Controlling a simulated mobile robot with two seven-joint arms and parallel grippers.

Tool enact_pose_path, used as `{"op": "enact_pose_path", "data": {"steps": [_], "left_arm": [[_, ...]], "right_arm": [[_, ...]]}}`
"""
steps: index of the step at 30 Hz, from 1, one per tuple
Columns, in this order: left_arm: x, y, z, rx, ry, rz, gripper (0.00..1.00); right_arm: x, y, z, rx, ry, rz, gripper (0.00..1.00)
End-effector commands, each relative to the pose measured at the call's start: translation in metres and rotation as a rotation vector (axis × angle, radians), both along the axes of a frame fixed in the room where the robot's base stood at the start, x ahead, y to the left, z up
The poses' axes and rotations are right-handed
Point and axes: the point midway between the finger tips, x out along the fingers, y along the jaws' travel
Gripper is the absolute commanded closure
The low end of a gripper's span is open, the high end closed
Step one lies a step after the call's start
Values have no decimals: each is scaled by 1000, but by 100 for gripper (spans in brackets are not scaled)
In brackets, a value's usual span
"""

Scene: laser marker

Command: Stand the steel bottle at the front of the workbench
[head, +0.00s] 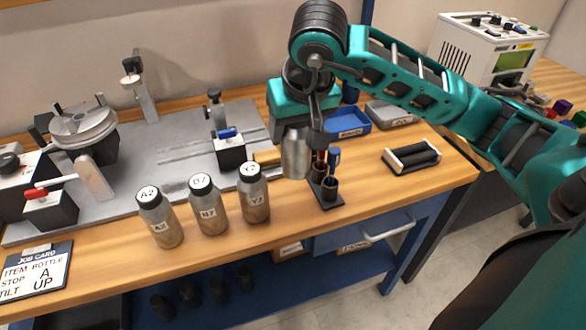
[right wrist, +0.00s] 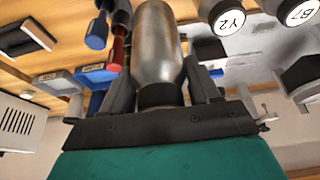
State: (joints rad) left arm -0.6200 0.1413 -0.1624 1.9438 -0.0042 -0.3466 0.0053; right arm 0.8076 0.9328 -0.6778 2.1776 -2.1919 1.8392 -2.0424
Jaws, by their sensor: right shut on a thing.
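My right gripper (head: 297,126) is shut on a steel bottle (head: 295,157) and points down over the workbench (head: 410,205). The bottle hangs roughly upright, with no label on the side I see. In the right wrist view, the gripper (right wrist: 160,92) has a finger on each side of the bottle's dark top end, and the bare metal body (right wrist: 158,42) extends away from the palm. I cannot tell for certain whether its base clears the bench. My left gripper is not in view.
Three capped bottles labelled A2 (head: 160,220), B7 (head: 208,205) and Y2 (head: 254,194) stand along the front, left of the held bottle. A black holder with tools (head: 327,190) stands close on its right. A roller block (head: 411,156) and job card (head: 36,270) lie on the bench.

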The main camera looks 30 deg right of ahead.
Motion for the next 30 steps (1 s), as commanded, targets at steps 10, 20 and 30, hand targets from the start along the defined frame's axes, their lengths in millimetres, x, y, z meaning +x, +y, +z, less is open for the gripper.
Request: {"op": "enact_pose_path", "data": {"steps": [10,20,30], "left_arm": [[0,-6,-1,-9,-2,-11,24],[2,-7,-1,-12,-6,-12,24],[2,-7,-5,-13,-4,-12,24]], "right_arm": [[0,0,-54,0,-1,0,74],[0,0,-91,0,1,0,74],[0,0,-95,-1,-2,1,74]]}}
